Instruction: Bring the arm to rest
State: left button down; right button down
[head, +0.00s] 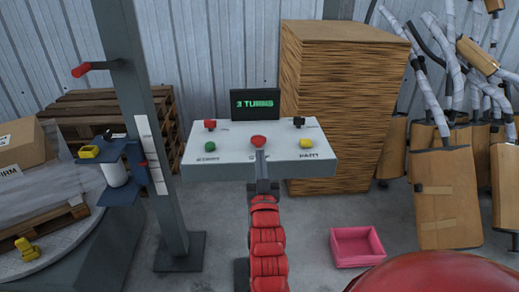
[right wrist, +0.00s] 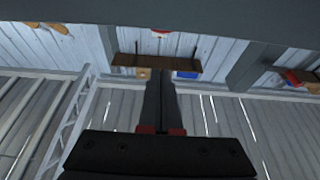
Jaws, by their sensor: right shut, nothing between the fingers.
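My right gripper (head: 259,154) is shut and empty in the head view, its arm coming up from the bottom middle. Its fingertips overlap the front face of the grey control console (head: 225,162), just below the red round button (head: 258,142) in the middle. I cannot tell whether they touch the console or the button. In the right wrist view the closed fingers (right wrist: 160,76) stand together with nothing between them. My left gripper is not in view.
The console carries a green button (head: 210,146), a yellow button (head: 306,143) and a display (head: 254,103) reading "3 TURNS". A grey post (head: 143,100) stands left. Stacked cardboard (head: 335,110) stands behind. A pink bin (head: 356,247) lies on the floor at right, with wrapped mufflers (head: 444,195) behind it.

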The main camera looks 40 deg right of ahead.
jog(key=shift+s+a+f, duration=0.1)
jog(key=shift+s, duration=0.15)
dwell(0.4)
